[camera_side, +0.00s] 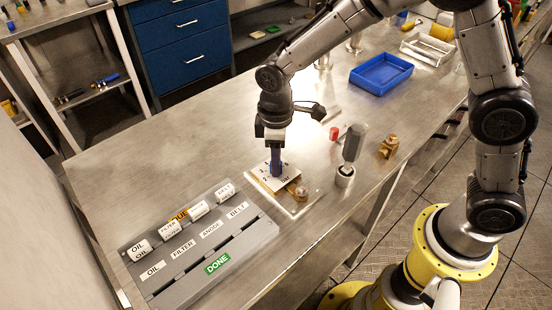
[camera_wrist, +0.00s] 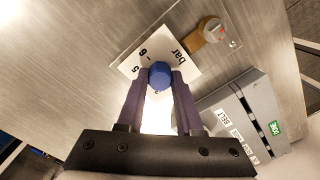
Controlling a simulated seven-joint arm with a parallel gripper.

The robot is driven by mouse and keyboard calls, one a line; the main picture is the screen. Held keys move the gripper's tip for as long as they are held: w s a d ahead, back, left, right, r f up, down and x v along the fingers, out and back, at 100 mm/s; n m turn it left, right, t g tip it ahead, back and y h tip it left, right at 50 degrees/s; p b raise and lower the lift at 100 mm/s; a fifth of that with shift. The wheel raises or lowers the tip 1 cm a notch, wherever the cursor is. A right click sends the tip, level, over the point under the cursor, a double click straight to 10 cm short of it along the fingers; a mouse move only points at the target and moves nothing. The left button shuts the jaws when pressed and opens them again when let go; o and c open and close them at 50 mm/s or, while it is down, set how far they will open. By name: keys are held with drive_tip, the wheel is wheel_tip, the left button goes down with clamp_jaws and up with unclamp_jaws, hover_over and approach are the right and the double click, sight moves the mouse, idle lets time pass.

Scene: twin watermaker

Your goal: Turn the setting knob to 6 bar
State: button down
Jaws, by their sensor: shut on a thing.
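The setting knob (camera_wrist: 160,75) is a round blue knob on a white dial plate (camera_wrist: 188,52) in the wrist view. The plate has printed marks, with 5, 6 and "bar" readable there. My gripper (camera_wrist: 159,82) is shut on the knob, one purple finger on each side. In the side view my gripper (camera_side: 276,165) points straight down onto the dial plate (camera_side: 262,180) and hides most of the knob. Which mark the knob points to cannot be told.
A brass fitting (camera_side: 297,191) sits beside the dial plate. A grey cylinder (camera_side: 353,143), a small red-capped part (camera_side: 334,133) and a brass part (camera_side: 389,146) stand to the right. A grey labelled tag board (camera_side: 195,250) lies front left. A blue tray (camera_side: 381,74) is at the back.

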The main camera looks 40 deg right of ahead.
drive_tip(key=shift+m, duration=0.3)
drive_tip(key=m, duration=0.4)
drive_tip(key=shift+r+m, duration=0.1)
drive_tip(key=shift+m, duration=2)
drive_tip(key=c, duration=0.6)
unclamp_jaws()
drive_tip(key=shift+o, duration=0.2)
wheel_tip(320, 180, up, 14)
drive_tip(key=shift+d, duration=0.1)
